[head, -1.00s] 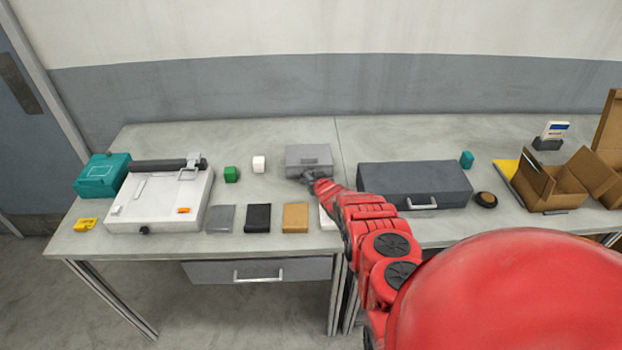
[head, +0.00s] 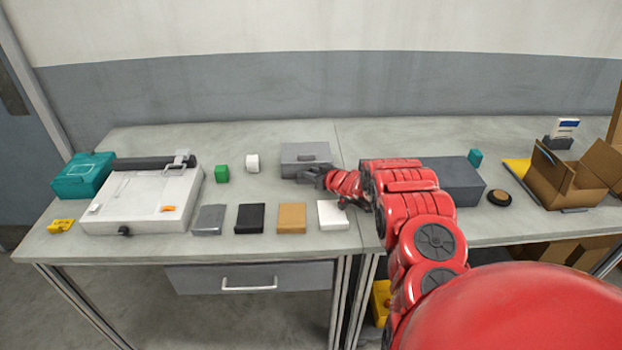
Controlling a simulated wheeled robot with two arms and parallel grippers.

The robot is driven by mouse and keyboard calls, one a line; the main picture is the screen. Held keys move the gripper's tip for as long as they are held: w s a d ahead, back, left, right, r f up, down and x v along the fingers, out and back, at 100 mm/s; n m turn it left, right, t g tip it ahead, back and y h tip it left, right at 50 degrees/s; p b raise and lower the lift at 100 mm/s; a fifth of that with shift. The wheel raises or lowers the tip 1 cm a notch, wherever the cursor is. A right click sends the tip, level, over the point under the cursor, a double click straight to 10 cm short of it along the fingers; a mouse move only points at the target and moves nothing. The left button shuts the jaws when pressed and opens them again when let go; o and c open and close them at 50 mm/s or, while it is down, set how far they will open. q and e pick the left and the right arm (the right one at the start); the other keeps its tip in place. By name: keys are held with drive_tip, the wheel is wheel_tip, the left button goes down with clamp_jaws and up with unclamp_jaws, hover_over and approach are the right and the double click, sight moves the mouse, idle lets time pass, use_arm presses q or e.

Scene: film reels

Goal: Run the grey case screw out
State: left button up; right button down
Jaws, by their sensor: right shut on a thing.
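The grey case (head: 302,155) is a small box with a darker raised piece on its front, standing at the back middle of the tables. My right gripper (head: 311,177) is at the lower front right of this case, with its fingers close against it. It is shut, and its fingers hide what they hold; the screw cannot be made out at this size. The arm reaches in from the lower right. My left gripper is not in view.
In front lie flat grey (head: 208,219), black (head: 250,219), tan (head: 291,218) and white (head: 333,215) pieces. A white machine (head: 140,205) stands left. A dark grey box (head: 462,185) is partly behind my arm.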

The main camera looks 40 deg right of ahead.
idle(0.4)
drive_tip(key=c, duration=1.1)
unclamp_jaws()
drive_tip(key=shift+c, duration=0.2)
drive_tip(key=o, duration=0.4)
drive_tip(key=shift+s+r, duration=0.15)
drive_tip(key=shift+s+r, duration=0.1)
